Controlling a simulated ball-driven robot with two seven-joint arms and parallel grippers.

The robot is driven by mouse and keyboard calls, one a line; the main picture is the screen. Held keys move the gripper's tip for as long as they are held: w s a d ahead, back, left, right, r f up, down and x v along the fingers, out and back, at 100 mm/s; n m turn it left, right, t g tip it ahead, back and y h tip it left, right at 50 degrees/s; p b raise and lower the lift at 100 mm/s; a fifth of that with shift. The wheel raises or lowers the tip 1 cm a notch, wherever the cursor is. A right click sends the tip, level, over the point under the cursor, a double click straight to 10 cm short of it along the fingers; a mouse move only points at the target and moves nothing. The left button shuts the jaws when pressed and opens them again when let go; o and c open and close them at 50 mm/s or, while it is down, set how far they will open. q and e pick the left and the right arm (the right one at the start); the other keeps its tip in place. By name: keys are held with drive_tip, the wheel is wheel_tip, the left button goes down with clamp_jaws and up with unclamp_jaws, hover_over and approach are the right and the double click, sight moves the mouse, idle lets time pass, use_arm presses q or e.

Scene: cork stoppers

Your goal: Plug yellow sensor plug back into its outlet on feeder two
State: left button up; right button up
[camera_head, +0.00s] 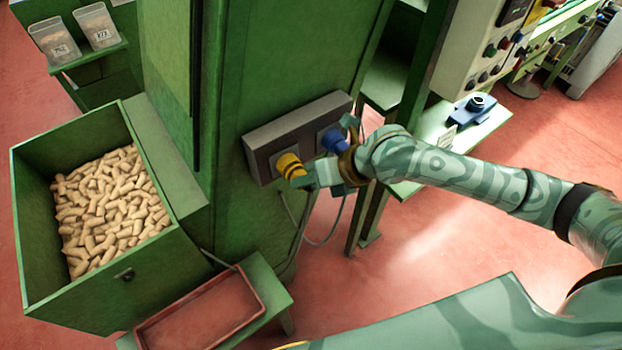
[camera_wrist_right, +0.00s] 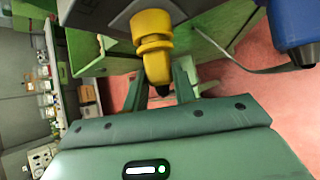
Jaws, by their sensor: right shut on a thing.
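The yellow sensor plug (camera_head: 290,165) is at the left end of a grey outlet box (camera_head: 262,142) on the green machine's side. My right gripper (camera_head: 312,178) is at the plug's outer end, with its arm coming in from the right. In the right wrist view the ringed yellow plug (camera_wrist_right: 152,42) points at the box (camera_wrist_right: 92,12), and my right gripper's fingers (camera_wrist_right: 160,88) are shut on its dark-tipped lower end. The plug's inner end meets the box face; how deep it sits I cannot tell. My left gripper is not in view.
A blue plug (camera_head: 332,141) sits on the same box, right of the yellow one, close to my right wrist. Grey cables (camera_head: 303,222) hang below. A green bin of corks (camera_head: 108,205) and a red tray (camera_head: 203,312) stand left.

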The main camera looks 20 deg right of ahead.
drive_tip(key=shift+w+a, duration=0.1)
drive_tip(key=shift+w, duration=0.15)
drive_tip(key=o, duration=1.1)
drive_tip(key=p+v, duration=0.2)
drive_tip(key=v, duration=1.4)
drive_tip(key=shift+r, duration=0.1)
